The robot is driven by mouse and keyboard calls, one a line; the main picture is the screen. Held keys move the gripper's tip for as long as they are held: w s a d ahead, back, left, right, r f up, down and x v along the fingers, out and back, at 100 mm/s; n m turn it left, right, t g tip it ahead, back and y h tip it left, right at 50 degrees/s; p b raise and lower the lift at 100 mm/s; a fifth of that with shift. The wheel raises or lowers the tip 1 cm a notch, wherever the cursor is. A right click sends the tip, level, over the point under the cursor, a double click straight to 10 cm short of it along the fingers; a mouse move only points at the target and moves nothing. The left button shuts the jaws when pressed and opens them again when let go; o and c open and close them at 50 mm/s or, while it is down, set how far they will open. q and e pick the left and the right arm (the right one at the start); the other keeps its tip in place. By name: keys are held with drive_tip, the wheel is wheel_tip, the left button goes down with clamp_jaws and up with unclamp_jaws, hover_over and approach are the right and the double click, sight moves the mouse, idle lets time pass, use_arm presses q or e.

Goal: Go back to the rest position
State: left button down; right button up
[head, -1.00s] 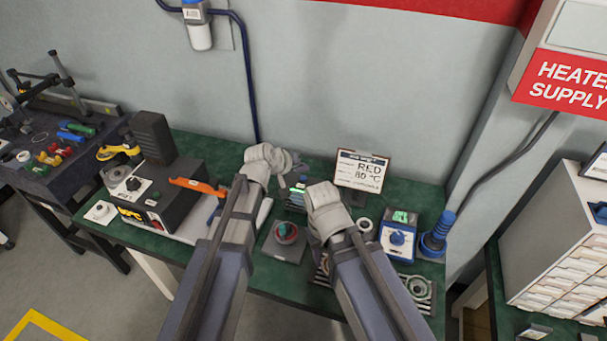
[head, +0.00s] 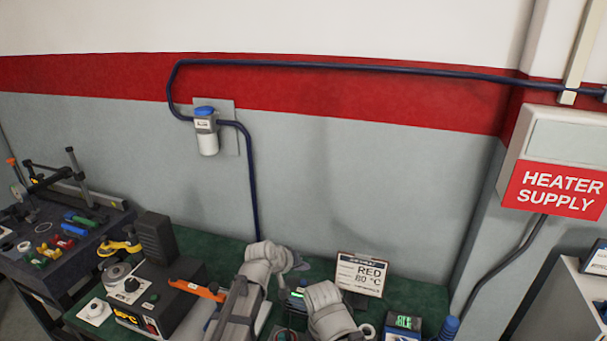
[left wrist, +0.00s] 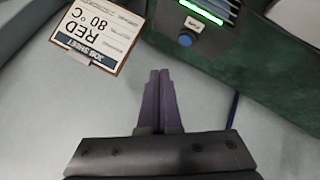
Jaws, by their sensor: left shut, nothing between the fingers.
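My left gripper (left wrist: 161,78) shows in the left wrist view with its two purple-grey fingers together and nothing between them. The card also shows upside down in the left wrist view (left wrist: 97,30), apart from the fingers. My right arm's wrist is in the head view, below the card, and hides its own gripper.
A black box (head: 160,290) with an orange-handled tool (head: 197,290) stands on the bench (head: 415,292) at left. A small device with a green display (head: 404,322) is at right. A heater supply box (head: 555,170) hangs on the wall. A dark side table (head: 60,262) holds coloured parts.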

use_arm(q)
drive_tip(key=s+a+f+m+g+y, duration=0.1)
drive_tip(key=s+a+f+g+y, duration=0.1)
drive_tip(key=s, duration=0.6)
drive_tip(key=s+a+f+m+g+y, duration=0.1)
drive_tip(key=s+f+m+g+y, duration=0.1)
drive_tip(key=s, duration=0.6)
drive_tip(key=s+a+f+m+g+y, duration=0.2)
drive_tip(key=s+g, duration=0.1)
drive_tip(key=s, duration=0.5)
drive_tip(key=shift+s+a+y, duration=0.3)
drive_tip(key=shift+s+a, duration=0.05)
